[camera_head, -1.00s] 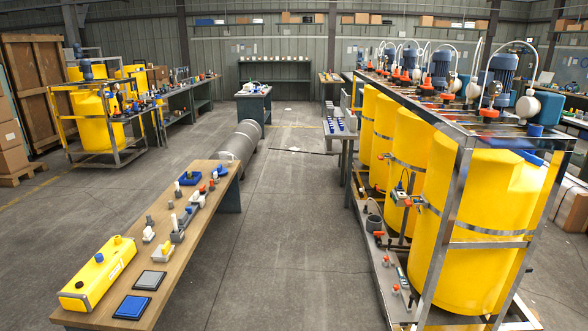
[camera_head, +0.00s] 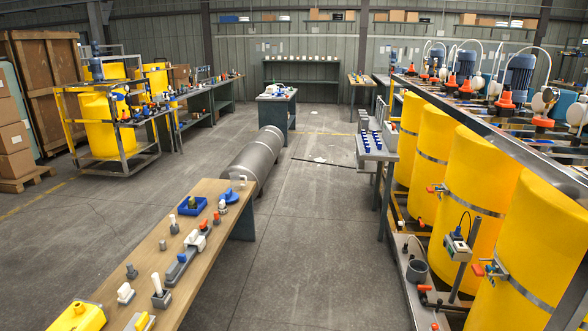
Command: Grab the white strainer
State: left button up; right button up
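Neither of my grippers is in view. Several small white fittings are on the long wooden bench (camera_head: 205,268) at the lower left. A white upright piece on a grey base (camera_head: 159,292) stands near the front, beside a low white block (camera_head: 125,293).
A yellow box (camera_head: 76,318) is cut off at the bottom edge. A blue tray (camera_head: 192,206) sits farther along the bench. Yellow tanks in a metal frame (camera_head: 478,185) line the right side. A grey cylinder (camera_head: 252,160) lies beyond the bench. The middle floor is clear.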

aim_at(222, 206)
jog(key=i, duration=1.7)
jog(key=i+u, duration=0.15)
jog(key=i, duration=0.3)
jog(key=i+l+u, duration=0.15)
jog(key=i, duration=0.25)
jog(key=i+l+u, duration=0.15)
jog(key=i, duration=0.25)
jog(key=i+l+u, duration=0.1)
jog(key=i, duration=0.35)
